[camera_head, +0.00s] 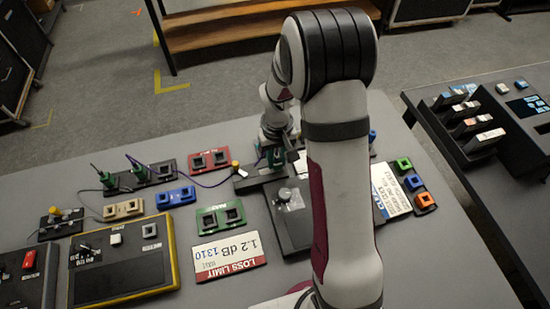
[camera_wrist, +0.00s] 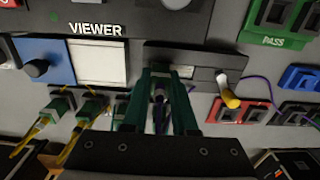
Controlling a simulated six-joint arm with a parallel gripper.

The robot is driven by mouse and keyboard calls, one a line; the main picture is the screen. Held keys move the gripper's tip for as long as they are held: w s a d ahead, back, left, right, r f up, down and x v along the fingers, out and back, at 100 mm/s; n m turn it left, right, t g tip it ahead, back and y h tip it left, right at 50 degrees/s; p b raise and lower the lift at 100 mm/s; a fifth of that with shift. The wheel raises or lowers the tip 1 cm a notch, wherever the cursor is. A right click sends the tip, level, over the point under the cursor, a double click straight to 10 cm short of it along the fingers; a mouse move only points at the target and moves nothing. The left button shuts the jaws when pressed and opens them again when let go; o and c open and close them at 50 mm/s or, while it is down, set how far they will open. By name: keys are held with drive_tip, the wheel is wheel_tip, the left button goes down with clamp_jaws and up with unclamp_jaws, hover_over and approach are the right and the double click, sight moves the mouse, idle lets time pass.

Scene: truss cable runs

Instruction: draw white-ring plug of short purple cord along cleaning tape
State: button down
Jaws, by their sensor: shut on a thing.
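My gripper (camera_wrist: 159,98) has its green fingers shut on a small dark plug with a purplish body (camera_wrist: 159,92). The white ring on the plug cannot be made out. The plug is at the edge of a dark flat block (camera_wrist: 205,60) with a pale strip, apparently the cleaning tape unit; contact cannot be told. In the head view my gripper (camera_head: 275,158) is beside this block (camera_head: 250,181), and the plug is hidden. A purple cord (camera_head: 208,185) runs left from near the block.
A viewer unit (camera_wrist: 97,58) with a blue knob block is left of the fingers in the wrist view. Red (camera_head: 209,159), blue (camera_head: 176,197) and green (camera_head: 220,215) socket blocks stand nearby. Green plugs (camera_head: 105,178) stand upright at the left. A loss-limit card (camera_head: 229,256) lies in front.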

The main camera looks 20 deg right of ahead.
idle(0.4)
drive_tip(key=shift+a, duration=0.25)
drive_tip(key=shift+a, duration=1.55)
idle(1.0)
drive_tip(key=shift+r, duration=2.75)
